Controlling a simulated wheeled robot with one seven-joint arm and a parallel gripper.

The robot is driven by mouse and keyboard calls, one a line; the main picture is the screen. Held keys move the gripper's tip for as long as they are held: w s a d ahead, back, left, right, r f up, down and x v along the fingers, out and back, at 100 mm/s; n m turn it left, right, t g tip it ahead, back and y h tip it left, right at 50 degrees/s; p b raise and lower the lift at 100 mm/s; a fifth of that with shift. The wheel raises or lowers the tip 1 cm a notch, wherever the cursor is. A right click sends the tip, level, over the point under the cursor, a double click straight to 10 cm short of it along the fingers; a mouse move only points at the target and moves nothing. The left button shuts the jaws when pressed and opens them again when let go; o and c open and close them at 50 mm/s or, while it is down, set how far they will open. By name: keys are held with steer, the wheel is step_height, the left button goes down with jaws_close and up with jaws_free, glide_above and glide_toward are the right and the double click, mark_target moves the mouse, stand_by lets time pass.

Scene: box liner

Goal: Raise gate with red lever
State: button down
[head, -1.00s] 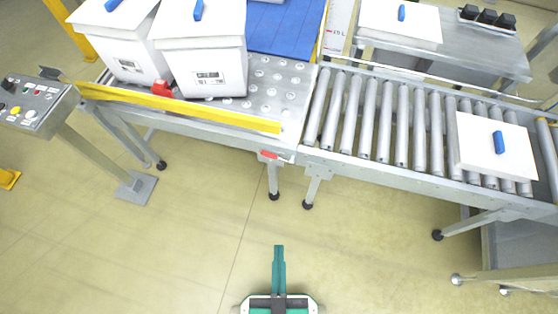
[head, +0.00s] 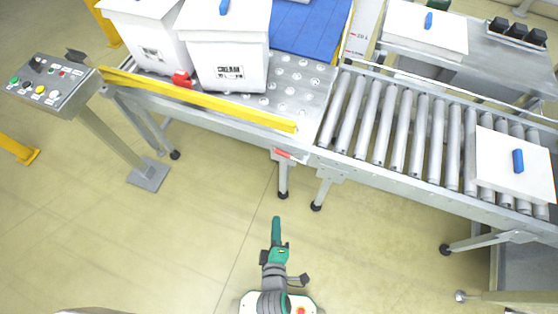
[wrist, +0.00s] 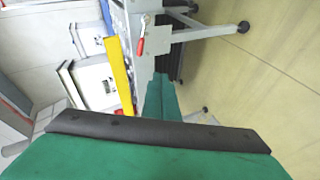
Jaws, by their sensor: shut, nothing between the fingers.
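The red lever (head: 283,153) is a small red handle on a grey bracket below the front edge of the conveyor frame. In the wrist view the red lever (wrist: 142,36) hangs on its light plate, above and left of my fingertips. The gate is probably the long yellow bar (head: 220,108) along the front of the ball-topped table; it also shows in the wrist view (wrist: 119,72). My gripper (head: 276,219) has green fingers, shut and empty, over open floor in front of the conveyor. In the wrist view my gripper (wrist: 160,82) is apart from the lever.
White lidded boxes (head: 228,60) stand behind the yellow bar, near a red block (head: 182,79). A roller conveyor (head: 410,130) carries a white lid (head: 512,170) at right. A button console (head: 48,84) stands at left. The floor between is clear, apart from conveyor legs.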

steer(key=w+a+f+n+h, duration=0.1)
steer(key=w+a+f+n, duration=0.1)
steer(key=w+n, duration=0.5)
steer(key=w+a+f+n+h, duration=0.1)
steer(key=w+f+n, duration=0.3)
steer(key=w+n, duration=0.4)
steer(key=shift+w+a+f+g, duration=0.25)
steer(key=shift+w+a+g, duration=0.15)
steer(key=shift+w, duration=1.05)
steer(key=shift+w, duration=0.1)
steer(key=w+d+f, duration=0.1)
steer(key=w+d, duration=0.1)
steer(key=w, duration=0.7)
